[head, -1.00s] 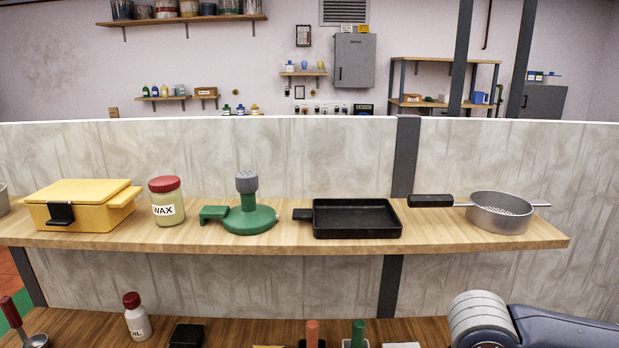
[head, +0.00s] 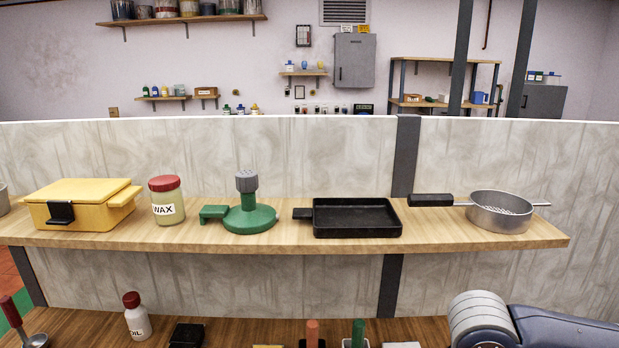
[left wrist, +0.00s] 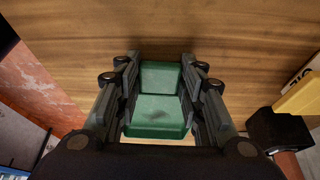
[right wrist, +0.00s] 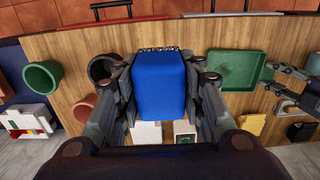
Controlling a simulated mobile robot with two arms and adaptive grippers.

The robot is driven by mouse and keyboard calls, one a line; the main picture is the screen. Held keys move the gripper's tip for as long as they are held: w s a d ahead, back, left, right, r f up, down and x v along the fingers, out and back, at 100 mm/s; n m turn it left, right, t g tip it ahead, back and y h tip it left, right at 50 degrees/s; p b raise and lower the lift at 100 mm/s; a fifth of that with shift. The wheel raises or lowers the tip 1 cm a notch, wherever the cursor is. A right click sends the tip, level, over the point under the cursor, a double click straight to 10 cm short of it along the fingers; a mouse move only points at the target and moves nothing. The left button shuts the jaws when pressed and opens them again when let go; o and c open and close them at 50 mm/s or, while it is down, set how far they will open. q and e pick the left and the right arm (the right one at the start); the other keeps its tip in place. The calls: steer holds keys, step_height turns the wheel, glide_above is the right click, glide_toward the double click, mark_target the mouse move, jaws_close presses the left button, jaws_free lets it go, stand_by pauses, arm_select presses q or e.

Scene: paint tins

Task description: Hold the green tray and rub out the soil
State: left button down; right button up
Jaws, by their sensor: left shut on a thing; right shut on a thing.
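My right gripper (right wrist: 160,95) is shut on a blue block (right wrist: 160,85) with a grey speckled far edge. The block is apart from the tray, to its left in that view. Neither gripper shows in the head view.
On the bench, a green pot (right wrist: 42,77), a dark pot (right wrist: 104,70) and a yellow thing (right wrist: 251,128) stand around. A shelf (head: 330,244) holds a yellow box (head: 85,212), a wax jar (head: 167,205), a black pan (head: 356,219) and a metal sieve (head: 498,214).

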stand_by(0.5)
steer(key=w+a+f+m, duration=0.2)
steer(key=w+a+f, duration=0.4)
steer(key=a+f, duration=0.2)
steer(key=w+a+f+m, duration=0.2)
steer(key=w+a+f, duration=0.3)
steer(key=a+f, duration=0.4)
steer(key=shift+w+a+f+m, duration=0.3)
steer(key=shift+w+a, duration=0.1)
steer(key=shift+a, duration=0.3)
steer(key=shift+f, duration=2.5)
steer(key=o, duration=0.6)
steer(key=shift+c, duration=0.2)
steer(key=c, duration=0.6)
